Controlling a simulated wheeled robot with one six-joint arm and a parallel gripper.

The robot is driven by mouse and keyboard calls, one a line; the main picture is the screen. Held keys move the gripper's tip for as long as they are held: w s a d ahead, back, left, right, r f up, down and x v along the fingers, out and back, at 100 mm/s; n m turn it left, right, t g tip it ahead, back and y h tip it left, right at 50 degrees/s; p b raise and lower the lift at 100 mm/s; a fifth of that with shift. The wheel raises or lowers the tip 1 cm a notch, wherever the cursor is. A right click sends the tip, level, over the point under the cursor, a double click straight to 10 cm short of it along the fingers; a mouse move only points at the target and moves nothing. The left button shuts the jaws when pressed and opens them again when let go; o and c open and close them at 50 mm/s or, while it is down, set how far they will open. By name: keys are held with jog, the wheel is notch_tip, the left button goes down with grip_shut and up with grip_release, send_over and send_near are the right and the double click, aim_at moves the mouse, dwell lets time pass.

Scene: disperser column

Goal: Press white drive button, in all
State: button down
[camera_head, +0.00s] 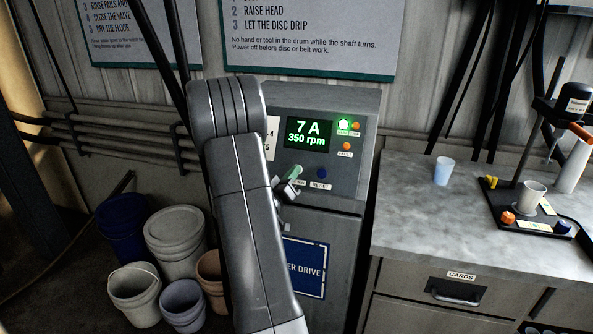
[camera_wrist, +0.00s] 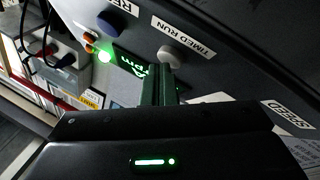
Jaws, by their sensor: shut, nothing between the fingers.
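The white drive button (camera_wrist: 171,57) sits on the dark panel beside the label "TIMED RUN" in the wrist view. My gripper (camera_wrist: 160,68) is shut and empty, its fingertips right at the edge of this button; I cannot tell whether they touch it. In the head view my gripper (camera_head: 295,171) is at the lower panel of the grey drive cabinet (camera_head: 345,112) and hides the white button. The display (camera_head: 308,132) reads "7 A 350 rpm". A green lamp (camera_head: 343,124) is lit.
A blue button (camera_head: 321,174) labelled "RESET" is just right of my gripper; it shows in the wrist view (camera_wrist: 111,22). Orange lamps (camera_head: 347,146) are above it. Several pails (camera_head: 174,235) stand at lower left. A worktop (camera_head: 420,210) with a cup (camera_head: 443,171) and tray is at right.

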jog(key=shift+s+a+r, duration=0.2)
jog(key=shift+s+r, duration=0.15)
jog(key=shift+s, duration=0.3)
jog(key=s, duration=0.1)
jog(key=s+a+r, duration=0.1)
jog(key=s+r+p, duration=0.1)
jog(key=s, duration=0.1)
jog(key=shift+a+r, duration=0.15)
jog(key=shift+r, duration=0.1)
dwell(0.6)
jog(key=shift+w+d+f+p, duration=0.15)
jog(key=shift+w+p, duration=0.3)
jog(key=shift+p, duration=0.15)
jog(key=shift+w+d+f+p, duration=0.1)
jog(key=shift+w+f+p, duration=0.05)
jog(key=shift+w+p, duration=0.35)
